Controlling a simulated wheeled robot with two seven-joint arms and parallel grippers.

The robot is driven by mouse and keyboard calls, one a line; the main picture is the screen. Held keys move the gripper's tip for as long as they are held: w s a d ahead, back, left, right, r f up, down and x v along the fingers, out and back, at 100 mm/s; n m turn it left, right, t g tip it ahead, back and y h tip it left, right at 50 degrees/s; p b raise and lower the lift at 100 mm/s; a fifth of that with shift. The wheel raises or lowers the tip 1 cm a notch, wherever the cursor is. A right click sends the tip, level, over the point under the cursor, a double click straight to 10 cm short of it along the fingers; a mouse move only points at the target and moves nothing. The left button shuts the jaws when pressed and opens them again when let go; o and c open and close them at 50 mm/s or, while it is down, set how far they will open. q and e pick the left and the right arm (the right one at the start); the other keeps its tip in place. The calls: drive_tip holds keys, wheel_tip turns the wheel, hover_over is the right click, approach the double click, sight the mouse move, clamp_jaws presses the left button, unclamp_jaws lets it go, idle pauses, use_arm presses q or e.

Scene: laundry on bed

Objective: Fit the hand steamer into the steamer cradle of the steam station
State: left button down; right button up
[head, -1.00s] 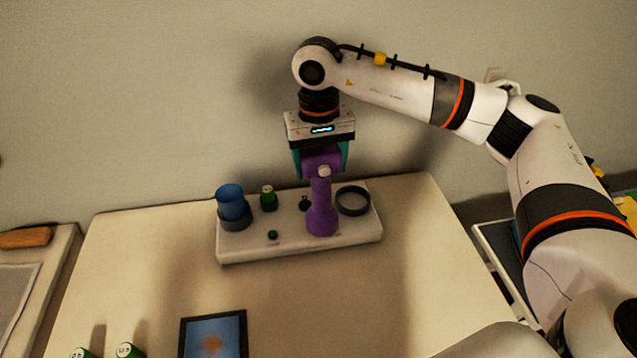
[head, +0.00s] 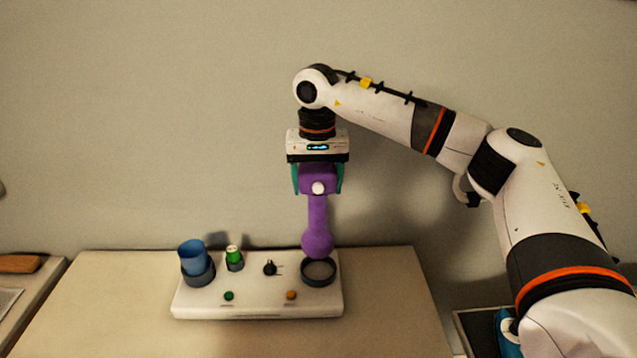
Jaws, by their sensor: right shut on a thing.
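The purple hand steamer (head: 317,215) hangs upright, its rounded end down, from my right gripper (head: 318,178). The gripper's teal fingers are shut on the steamer's upper part from both sides. The steam station (head: 256,307) is a long white base on the table. At its right end is a dark open ring (head: 319,281), which looks like the steamer cradle. The steamer's lower end appears just above the ring's back edge and hides part of it. I cannot tell the exact gap between them. My left gripper is not in view.
On the station, a blue cup (head: 193,258) stands in the left ring, beside a green-topped bottle (head: 233,256) and a small black knob (head: 269,268). A green button (head: 229,296) and an orange button (head: 291,295) are in front. The table (head: 390,300) is bare right of the station.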

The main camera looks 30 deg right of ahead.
sight(318, 217)
drive_tip(key=shift+s+d+f, duration=0.1)
drive_tip(key=shift+f, duration=0.2)
drive_tip(key=shift+f+b, duration=1.7)
drive_tip(key=shift+f, duration=0.85)
drive_tip(key=shift+f+b, duration=0.9)
drive_tip(key=shift+f, duration=0.7)
drive_tip(key=o, duration=2)
drive_tip(key=shift+c, duration=0.2)
drive_tip(key=shift+f, duration=0.1)
